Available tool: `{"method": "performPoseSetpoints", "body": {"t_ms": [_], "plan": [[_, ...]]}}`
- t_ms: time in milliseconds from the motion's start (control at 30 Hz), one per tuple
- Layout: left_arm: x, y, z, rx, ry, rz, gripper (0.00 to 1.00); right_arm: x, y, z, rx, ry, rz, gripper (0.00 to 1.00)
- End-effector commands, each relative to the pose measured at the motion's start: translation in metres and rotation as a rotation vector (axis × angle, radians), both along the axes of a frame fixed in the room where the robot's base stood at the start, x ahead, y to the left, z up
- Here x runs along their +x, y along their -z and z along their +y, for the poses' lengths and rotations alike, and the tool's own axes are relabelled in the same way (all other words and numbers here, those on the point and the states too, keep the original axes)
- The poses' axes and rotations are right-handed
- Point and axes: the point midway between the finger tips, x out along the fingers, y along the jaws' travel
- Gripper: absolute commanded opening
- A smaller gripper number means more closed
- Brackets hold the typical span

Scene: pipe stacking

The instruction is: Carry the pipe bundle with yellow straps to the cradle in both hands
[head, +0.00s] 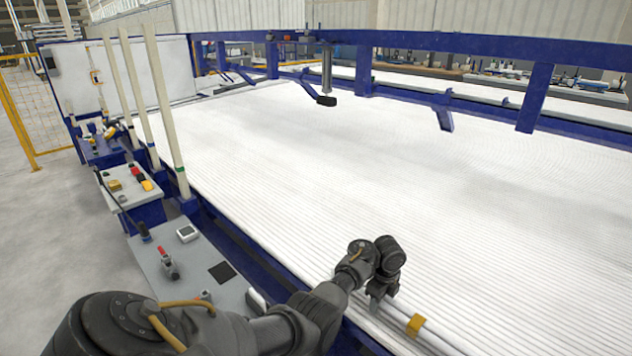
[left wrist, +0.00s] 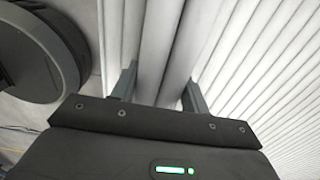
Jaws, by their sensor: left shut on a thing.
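The pipe bundle (head: 432,338) is made of white pipes with a yellow strap (head: 415,325) around it, and it runs out of the bottom of the head view. My left gripper (head: 376,300) is on the bundle, up and left of the strap. In the left wrist view the left gripper (left wrist: 160,92) has its fingers on either side of white pipes of the bundle (left wrist: 158,50), shut on them. My right gripper is not in view. I cannot pick out the cradle in these frames.
A wide bed of white pipes (head: 300,170) fills the blue frame (head: 480,42). Upright cream posts (head: 165,110) stand along its left side. A grey console (head: 195,265) with a red-handled clamp is at lower left. Bare floor (head: 45,240) lies further left.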

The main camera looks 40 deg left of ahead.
Motion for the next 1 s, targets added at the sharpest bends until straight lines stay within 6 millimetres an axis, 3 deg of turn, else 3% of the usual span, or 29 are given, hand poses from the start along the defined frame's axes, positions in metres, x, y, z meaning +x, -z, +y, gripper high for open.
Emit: {"method": "performPoseSetpoints", "body": {"t_ms": [100, 133, 267, 633, 1000], "plan": [[0.0, 0.011, 0.0, 0.001, -0.001, -0.001, 0.0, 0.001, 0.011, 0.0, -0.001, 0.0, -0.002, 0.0], [0.0, 0.008, 0.0, 0.0, -0.001, -0.001, 0.49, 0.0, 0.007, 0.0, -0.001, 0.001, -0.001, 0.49], [0.0, 0.007, 0.0, 0.0, 0.0, 0.0, 0.66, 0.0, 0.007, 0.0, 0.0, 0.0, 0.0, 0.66], [0.001, 0.0, -0.001, -0.001, 0.0, -0.002, 0.67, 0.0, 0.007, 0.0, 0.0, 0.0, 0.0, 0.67], [0.001, -0.055, -0.001, -0.001, 0.0, -0.003, 0.67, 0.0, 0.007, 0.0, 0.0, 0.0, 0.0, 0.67]]}}
